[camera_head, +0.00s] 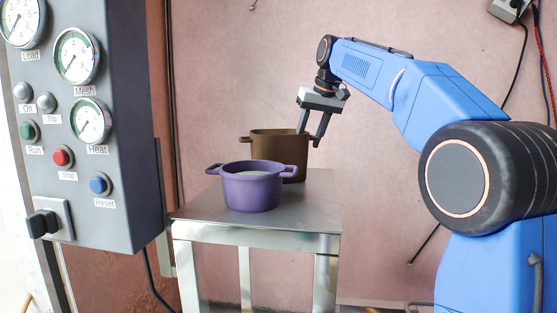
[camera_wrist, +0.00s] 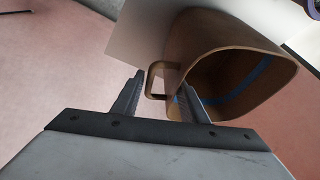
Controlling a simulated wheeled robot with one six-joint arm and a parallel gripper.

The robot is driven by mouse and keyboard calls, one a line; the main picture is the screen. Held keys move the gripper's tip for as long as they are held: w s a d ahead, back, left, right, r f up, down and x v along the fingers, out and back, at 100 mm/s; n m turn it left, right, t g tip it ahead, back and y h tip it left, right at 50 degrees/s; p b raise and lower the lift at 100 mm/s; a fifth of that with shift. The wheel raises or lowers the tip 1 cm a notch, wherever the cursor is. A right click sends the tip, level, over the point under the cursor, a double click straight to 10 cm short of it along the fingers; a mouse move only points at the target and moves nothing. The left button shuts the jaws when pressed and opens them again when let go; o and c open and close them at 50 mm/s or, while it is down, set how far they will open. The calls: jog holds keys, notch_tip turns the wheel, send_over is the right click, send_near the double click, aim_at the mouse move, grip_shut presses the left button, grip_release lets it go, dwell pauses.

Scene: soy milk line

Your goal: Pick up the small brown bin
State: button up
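The small brown bin (camera_head: 265,144) stands on a metal table (camera_head: 318,205), behind a purple pot (camera_head: 252,191) in the head view. It has a handle on each side. My gripper (camera_head: 308,140) points down at the bin's right side, near the right handle. In the wrist view the bin (camera_wrist: 215,42) is at the upper right, with its open mouth facing the camera. My gripper (camera_wrist: 158,92) is open there, and the bin's handle (camera_wrist: 153,82) shows between its two fingers. I cannot tell whether either finger touches the handle or the wall.
A grey control panel (camera_head: 110,140) with gauges and buttons stands at the left, close to the table. The purple pot sits at the table's front, near the bin. A pink wall (camera_head: 400,220) is behind. The table's right front corner is bare.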

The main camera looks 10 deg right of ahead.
grip_shut()
